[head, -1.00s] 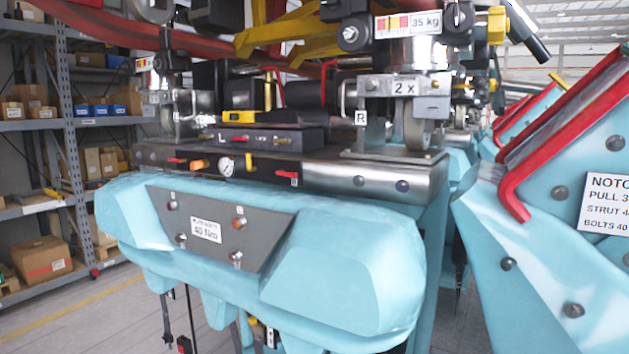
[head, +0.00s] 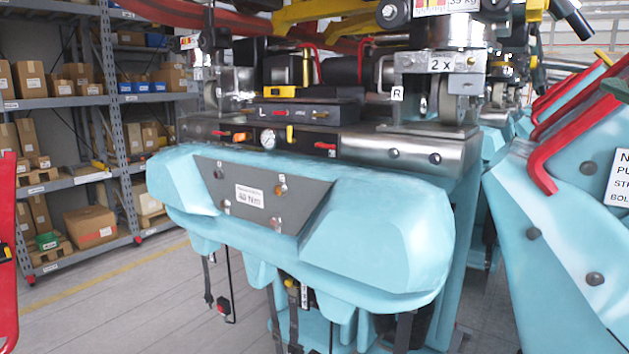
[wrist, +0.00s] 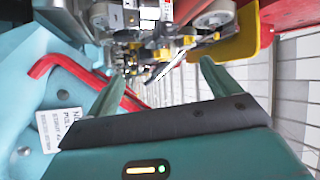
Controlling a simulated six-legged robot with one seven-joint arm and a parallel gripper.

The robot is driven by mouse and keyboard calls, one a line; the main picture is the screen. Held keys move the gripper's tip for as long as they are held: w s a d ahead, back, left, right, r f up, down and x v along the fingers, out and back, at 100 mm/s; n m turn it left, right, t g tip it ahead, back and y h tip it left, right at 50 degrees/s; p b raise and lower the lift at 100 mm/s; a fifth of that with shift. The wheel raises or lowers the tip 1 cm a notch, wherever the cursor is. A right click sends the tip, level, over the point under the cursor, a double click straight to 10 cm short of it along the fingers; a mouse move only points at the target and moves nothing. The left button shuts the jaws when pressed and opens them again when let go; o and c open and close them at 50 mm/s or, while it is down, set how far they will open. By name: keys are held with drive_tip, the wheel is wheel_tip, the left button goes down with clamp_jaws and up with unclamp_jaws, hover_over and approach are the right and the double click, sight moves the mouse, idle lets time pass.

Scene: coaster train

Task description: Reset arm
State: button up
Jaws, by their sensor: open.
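My gripper (wrist: 158,80) shows in the wrist view as two teal fingers rising from a dark crossbar. The fingers stand wide apart with nothing between them. Beyond the left finger in the wrist view are a red bar (wrist: 75,68) and a white label on a light blue panel. In the head view, the light blue coaster car front (head: 310,220) stands ahead with a grey plate (head: 262,195) marked 40 Nm. My gripper's fingers cannot be made out in the head view; a small green part shows at its right edge.
A grey shelf rack (head: 113,130) with cardboard boxes stands at the left. A light blue panel (head: 560,220) with a red bar (head: 560,150) is close at the right. A red post (head: 8,250) is at the left edge. Floor (head: 120,310) is clear at the lower left.

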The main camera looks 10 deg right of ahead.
drive_tip(key=w+a+f+n+g+y, duration=0.25)
drive_tip(key=a+f, duration=0.35)
drive_tip(key=f, duration=0.3)
drive_tip(key=w+a+f+n+g+y, duration=0.2)
drive_tip(key=w+a+f+n+g, duration=0.15)
drive_tip(key=a+f, duration=0.4)
drive_tip(key=w+a+f+n+g+y, duration=0.25)
drive_tip(key=w+a+f+n, duration=0.2)
drive_tip(key=f, duration=0.65)
drive_tip(key=s+a+f+n+g, duration=0.2)
drive_tip(key=s+a+f, duration=0.1)
drive_tip(key=f, duration=0.4)
drive_tip(key=s+a+f+n+g+h, duration=0.1)
drive_tip(key=s+a+f+n+g, duration=0.1)
drive_tip(key=f, duration=0.6)
drive_tip(key=s+a+f+n+g, duration=0.2)
drive_tip(key=s+a+f, duration=0.1)
drive_tip(key=f, duration=0.4)
drive_tip(key=shift+s+a+f+g+h, duration=0.25)
drive_tip(key=shift+s+a+g+h, duration=0.1)
drive_tip(key=shift+a+h, duration=0.1)
